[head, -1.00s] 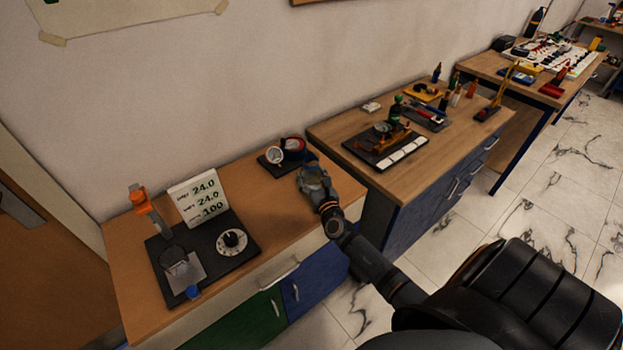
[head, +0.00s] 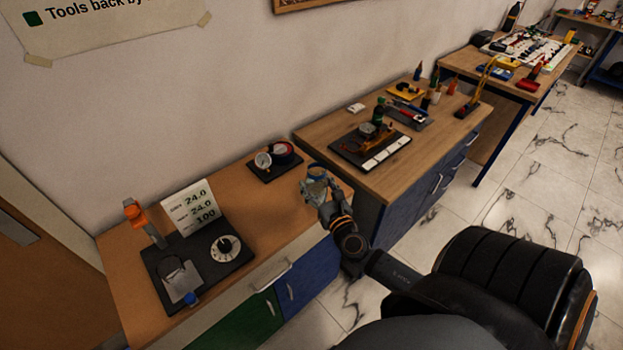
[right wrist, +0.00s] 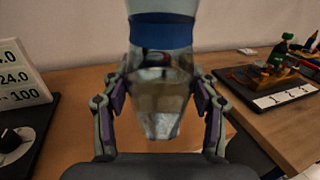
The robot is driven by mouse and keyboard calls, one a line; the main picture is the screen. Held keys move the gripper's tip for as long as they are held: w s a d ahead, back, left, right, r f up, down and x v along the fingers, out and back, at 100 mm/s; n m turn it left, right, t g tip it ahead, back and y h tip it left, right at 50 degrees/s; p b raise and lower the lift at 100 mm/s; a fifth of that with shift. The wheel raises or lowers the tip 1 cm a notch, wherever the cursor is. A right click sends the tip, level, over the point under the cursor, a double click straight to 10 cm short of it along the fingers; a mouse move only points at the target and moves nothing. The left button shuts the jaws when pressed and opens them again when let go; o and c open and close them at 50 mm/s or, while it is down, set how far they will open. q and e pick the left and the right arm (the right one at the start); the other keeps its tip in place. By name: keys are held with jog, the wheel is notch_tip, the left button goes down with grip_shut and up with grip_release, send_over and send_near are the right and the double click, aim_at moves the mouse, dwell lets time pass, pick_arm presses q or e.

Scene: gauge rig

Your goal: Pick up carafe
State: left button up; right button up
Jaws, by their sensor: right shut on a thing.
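The carafe (right wrist: 160,95) is a clear glass vessel with a blue band near its top. In the right wrist view it stands between the two fingers of my right gripper (right wrist: 158,108), which is shut on its glass body. In the head view the carafe (head: 317,175) shows in my right gripper (head: 316,188), over the right end of the orange-brown bench. It looks roughly upright. The gripper partly hides it, and I cannot tell whether its base is clear of the bench. My left gripper is not in view.
A gauge (head: 263,160) on a dark base stands behind the carafe. A rig with a dial (head: 226,248) and a number card (head: 191,207) is at left. A wooden cabinet (head: 345,184) with tools stands right. The bench middle is clear.

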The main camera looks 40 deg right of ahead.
jog(key=shift+s+a+r, duration=0.1)
jog(key=shift+s+r, duration=0.25)
jog(key=shift+s, duration=0.3)
jog(key=shift+s+a+r, duration=0.1)
jog(key=shift+s+r, duration=0.2)
jog(key=shift+s, duration=0.35)
jog(key=shift+f, duration=0.1)
dwell(0.8)
